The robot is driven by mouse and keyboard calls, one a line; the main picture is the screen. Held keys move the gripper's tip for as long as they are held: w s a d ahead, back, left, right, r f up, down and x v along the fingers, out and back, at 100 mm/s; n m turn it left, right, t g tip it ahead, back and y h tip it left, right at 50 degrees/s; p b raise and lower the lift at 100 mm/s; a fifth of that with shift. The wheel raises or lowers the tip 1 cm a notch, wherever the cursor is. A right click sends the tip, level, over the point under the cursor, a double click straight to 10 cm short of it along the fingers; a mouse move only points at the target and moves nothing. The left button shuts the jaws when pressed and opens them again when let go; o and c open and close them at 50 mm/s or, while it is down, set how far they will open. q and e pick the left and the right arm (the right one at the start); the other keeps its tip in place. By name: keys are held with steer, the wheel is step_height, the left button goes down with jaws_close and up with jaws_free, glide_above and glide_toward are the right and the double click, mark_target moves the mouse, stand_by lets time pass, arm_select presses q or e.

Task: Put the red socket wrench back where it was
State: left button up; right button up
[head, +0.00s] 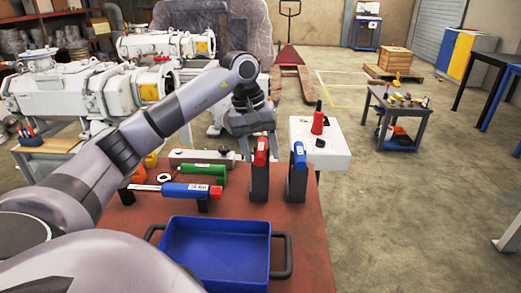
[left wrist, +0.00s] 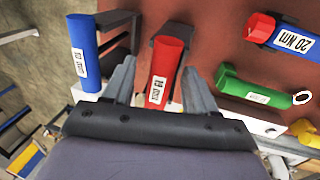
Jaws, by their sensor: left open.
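The red socket wrench (head: 261,151) stands upright, its red handle in a black holder (head: 259,184) on the red-brown table. In the left wrist view the red handle (left wrist: 166,72), with a white label, lies between the two fingers. My left gripper (left wrist: 160,82) is open, one finger on each side of the handle, with visible gaps. In the head view my left gripper (head: 258,136) is just behind and above the handle, its fingers mostly hidden. My right gripper is in neither view.
A blue-handled tool (head: 299,155) stands in a similar holder just right. Green (head: 203,170) and blue (head: 188,190) handled tools lie left. An empty blue tray (head: 215,250) is in front. A white box (head: 325,150) with a red cone-shaped piece stands behind right.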

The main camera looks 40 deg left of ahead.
arm_select(q)
steer(key=p+v, duration=0.1)
steer(key=v, duration=1.1)
steer(key=shift+p, duration=0.35)
steer(key=shift+r, duration=0.1)
